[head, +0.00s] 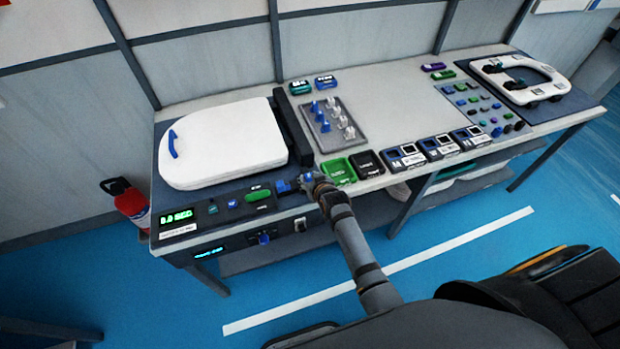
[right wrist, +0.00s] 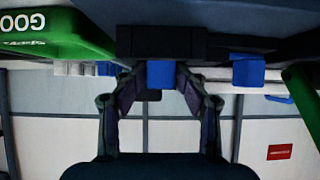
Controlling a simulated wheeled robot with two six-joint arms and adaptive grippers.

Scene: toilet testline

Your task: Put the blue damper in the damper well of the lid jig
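The white lid (head: 222,145) lies on the dark lid jig (head: 168,232), with a black bar along its right side. My right gripper (head: 304,182) is at the jig's front right corner. In the right wrist view, which is upside down, its fingers (right wrist: 160,85) come in on both sides of a blue damper (right wrist: 160,73) and look closed on it. A dark block (right wrist: 160,42) sits directly against the damper. I cannot tell whether the damper is seated in a well. Another blue part (right wrist: 248,70) stands off to the side. My left gripper is not in view.
A grey tray (head: 360,140) holds several blue and clear dampers behind my right gripper. A green bin (head: 338,171) and a black bin (head: 368,164) stand to its right. A control panel with a green button (head: 258,195) lies to its left.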

